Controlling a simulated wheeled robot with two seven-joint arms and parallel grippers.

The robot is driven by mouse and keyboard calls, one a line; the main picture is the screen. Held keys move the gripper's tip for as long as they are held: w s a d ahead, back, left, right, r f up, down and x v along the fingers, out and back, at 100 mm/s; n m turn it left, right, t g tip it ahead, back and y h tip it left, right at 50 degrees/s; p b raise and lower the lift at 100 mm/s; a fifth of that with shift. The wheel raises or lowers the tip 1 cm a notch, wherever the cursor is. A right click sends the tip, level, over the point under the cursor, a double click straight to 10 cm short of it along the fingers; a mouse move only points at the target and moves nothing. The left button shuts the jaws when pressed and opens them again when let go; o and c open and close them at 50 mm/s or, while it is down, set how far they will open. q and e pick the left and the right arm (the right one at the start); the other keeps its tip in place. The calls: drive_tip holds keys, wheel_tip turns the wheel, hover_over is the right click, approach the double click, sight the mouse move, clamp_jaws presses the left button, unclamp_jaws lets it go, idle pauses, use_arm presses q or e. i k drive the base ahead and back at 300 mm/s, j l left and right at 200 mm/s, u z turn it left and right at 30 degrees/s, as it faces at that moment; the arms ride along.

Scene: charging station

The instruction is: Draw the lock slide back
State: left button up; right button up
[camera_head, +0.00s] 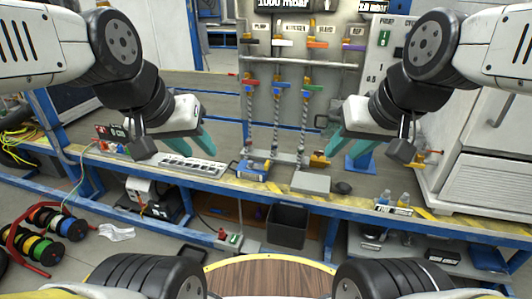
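No part shows clearly enough for me to name it as the lock slide. A small blue device (252,170) with a light top sits at the middle of the bench. A yellow-orange block (319,160) stands to its right, by the coiled hoses. My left gripper (194,146) is above the bench, left of the blue device, with its teal fingers apart and nothing seen between them. My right gripper (349,146) is above the bench, right of the yellow-orange block, also with teal fingers apart and empty. It partly hides a blue stand (360,163).
The blue-edged workbench (300,204) spans the view. On it are a keyboard-like strip (190,166), a grey plate (311,182), a dark mouse-like object (343,187) and small bottles (384,197). Coiled hoses (276,115) hang behind. A black bin (287,226) stands below.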

sight(266, 167)
drive_tip(key=i+u, duration=0.1)
drive_tip(key=i, duration=1)
